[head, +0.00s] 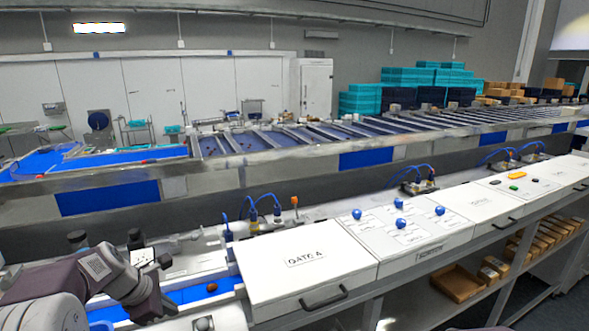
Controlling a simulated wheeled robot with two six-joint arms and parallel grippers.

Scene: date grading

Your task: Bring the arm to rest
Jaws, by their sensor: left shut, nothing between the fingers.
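My left arm (85,277) comes in from the lower left, purple-grey and white. Its left gripper (152,300) is over the near end of the blue belt strip (190,294), beside the white cabinet marked "GATE A". It is shut, with nothing seen held in it. Its fingertips are small and hard to make out. My right gripper is not in view.
A white "GATE A" cabinet (290,262) stands right of the arm, then a panel with blue knobs (400,224). A small brown item (212,287) lies on the blue strip. A long conveyor line (250,165) runs behind. Blue crates (360,100) are stacked far back.

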